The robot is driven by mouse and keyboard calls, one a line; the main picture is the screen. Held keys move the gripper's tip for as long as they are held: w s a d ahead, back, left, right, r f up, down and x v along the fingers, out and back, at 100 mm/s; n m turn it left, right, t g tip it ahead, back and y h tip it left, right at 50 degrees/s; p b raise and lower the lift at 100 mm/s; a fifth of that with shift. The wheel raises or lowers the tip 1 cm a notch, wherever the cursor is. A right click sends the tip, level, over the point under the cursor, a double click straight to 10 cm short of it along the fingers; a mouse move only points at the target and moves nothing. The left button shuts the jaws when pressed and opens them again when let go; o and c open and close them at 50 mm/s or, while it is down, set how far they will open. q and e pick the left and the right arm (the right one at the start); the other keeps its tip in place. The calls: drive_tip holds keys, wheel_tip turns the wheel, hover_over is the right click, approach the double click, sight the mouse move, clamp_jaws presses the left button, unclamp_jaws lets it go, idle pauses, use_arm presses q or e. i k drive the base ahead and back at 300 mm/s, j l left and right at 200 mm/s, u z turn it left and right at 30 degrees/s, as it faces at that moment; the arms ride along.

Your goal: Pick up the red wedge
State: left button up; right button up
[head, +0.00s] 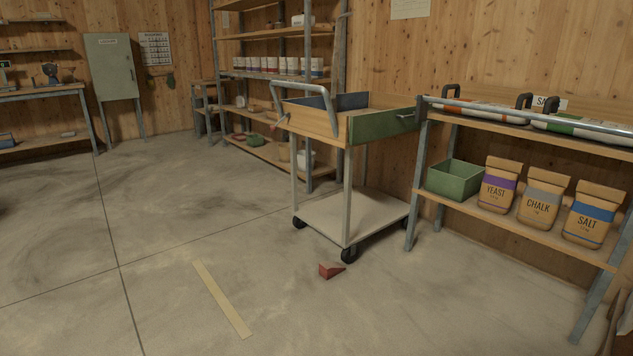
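The red wedge (330,271) lies on the concrete floor in the head view, a little right of the middle. It is small, with its tall end to the left and its thin end pointing right. It sits just in front of the cart's near caster (348,255), with a narrow strip of floor seemingly between them. Nothing covers it from this side. Neither of my grippers shows in the head view.
A wheeled cart (345,219) stands right behind the wedge. A shelf rack (515,229) with bags and a green bin (454,180) stands along the right wall. A pale strip (222,298) lies on the floor to the left. The floor in front and left is open.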

sight(327, 270)
drive_tip(key=i+l+z, duration=0.1)
drive_tip(key=i+z, duration=0.3)
drive_tip(key=i, duration=0.5)
drive_tip(key=i+j+z, duration=0.2)
drive_tip(key=i+z, duration=0.2)
drive_tip(key=i, duration=0.5)
drive_tip(key=i+l+u, duration=0.2)
drive_tip(key=i, duration=0.15)
drive_tip(key=i+u, duration=0.15)
drive_tip(key=i, duration=0.25)
drive_tip(key=i+l+u, duration=1.05)
drive_tip(key=i+l, duration=0.15)
